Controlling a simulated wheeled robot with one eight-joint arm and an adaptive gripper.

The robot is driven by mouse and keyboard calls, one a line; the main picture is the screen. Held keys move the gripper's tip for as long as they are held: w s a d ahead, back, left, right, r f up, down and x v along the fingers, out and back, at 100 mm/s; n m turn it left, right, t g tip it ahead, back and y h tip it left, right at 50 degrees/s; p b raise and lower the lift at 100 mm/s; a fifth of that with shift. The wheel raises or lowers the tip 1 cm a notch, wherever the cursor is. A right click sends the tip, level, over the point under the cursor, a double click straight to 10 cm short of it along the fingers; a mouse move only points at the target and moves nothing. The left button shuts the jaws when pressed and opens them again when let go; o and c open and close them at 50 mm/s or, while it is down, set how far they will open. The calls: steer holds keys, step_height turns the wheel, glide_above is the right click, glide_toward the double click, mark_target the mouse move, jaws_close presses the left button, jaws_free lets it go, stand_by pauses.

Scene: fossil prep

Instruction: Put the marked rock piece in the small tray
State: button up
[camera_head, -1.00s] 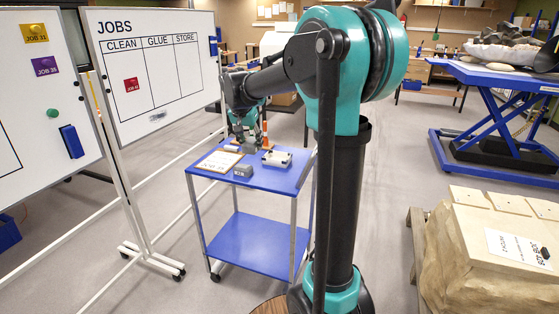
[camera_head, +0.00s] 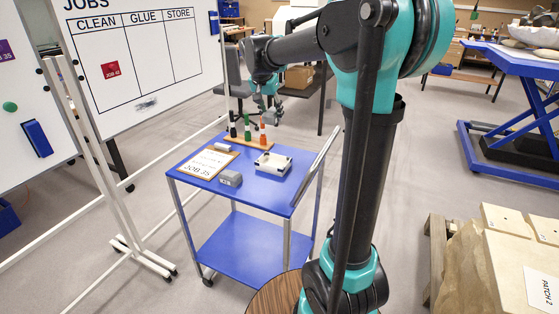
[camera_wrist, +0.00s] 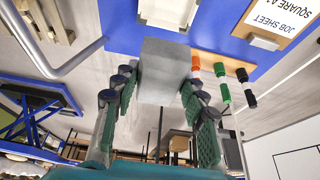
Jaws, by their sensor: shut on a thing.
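My gripper (camera_head: 267,104) is raised above the far side of the blue cart. In the wrist view its fingers (camera_wrist: 160,88) are shut on a plain grey block (camera_wrist: 164,70). No mark shows on the block's visible faces, so I cannot tell if it is the marked rock piece. A small white tray-like box (camera_head: 272,164) rests on the cart top, below and in front of my gripper. It also shows at the top edge of the wrist view (camera_wrist: 168,13), partly cut off. Another grey block (camera_head: 230,178) lies on the cart near its front.
The blue cart (camera_head: 252,193) also holds a job sheet board (camera_head: 207,164) at left and black, green and orange upright markers (camera_head: 247,130) on a wooden strip at the back. A whiteboard (camera_head: 135,55) stands to the left. A large pale block (camera_head: 490,262) is at right.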

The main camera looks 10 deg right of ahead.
steer(key=shift+w+d+f, duration=0.15)
steer(key=shift+f, duration=0.2)
step_height(320, 180, down, 19)
steer(key=shift+f, duration=0.15)
steer(key=o, duration=1.4)
steer(key=shift+o, duration=0.2)
steer(key=v, duration=1.2)
